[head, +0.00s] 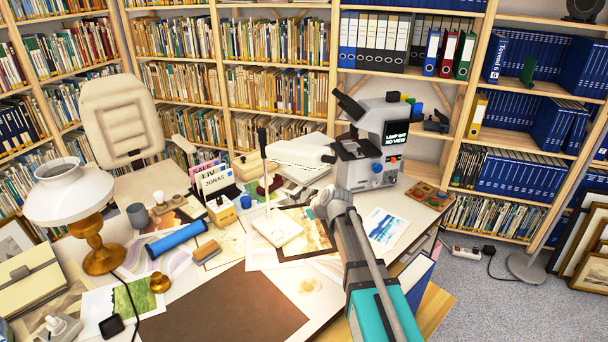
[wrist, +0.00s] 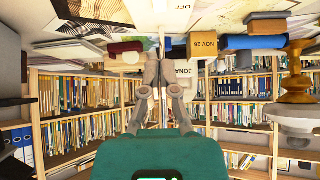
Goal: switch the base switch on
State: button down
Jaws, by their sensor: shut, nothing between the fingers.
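The microscope (head: 372,112) stands at the back right of the desk. Its dark screen (head: 396,136) reads "LAMP OFF" and "NO VIEW". In the head view my arm reaches up from the bottom right, left of and nearer than the microscope. The gripper does not visibly touch it.
A white lamp (head: 68,192) stands at the left. A card box (head: 213,188), a blue roll (head: 176,240) and prints (head: 384,228) cover the desk. Bookshelves stand behind.

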jog(key=s+d+m+g+h+p, duration=0.2)
jog(key=s+d, duration=0.5)
jog(key=s, duration=0.5)
jog(key=s+d+m+g+h+p, duration=0.3)
jog(key=s+d+m, duration=0.3)
jog(key=s, duration=0.6)
jog(key=shift+s+d+r+g+h, duration=0.2)
jog(key=shift+d+r+g+h, duration=0.3)
jog(key=shift+d, duration=0.75)
jog(key=shift+f, duration=0.15)
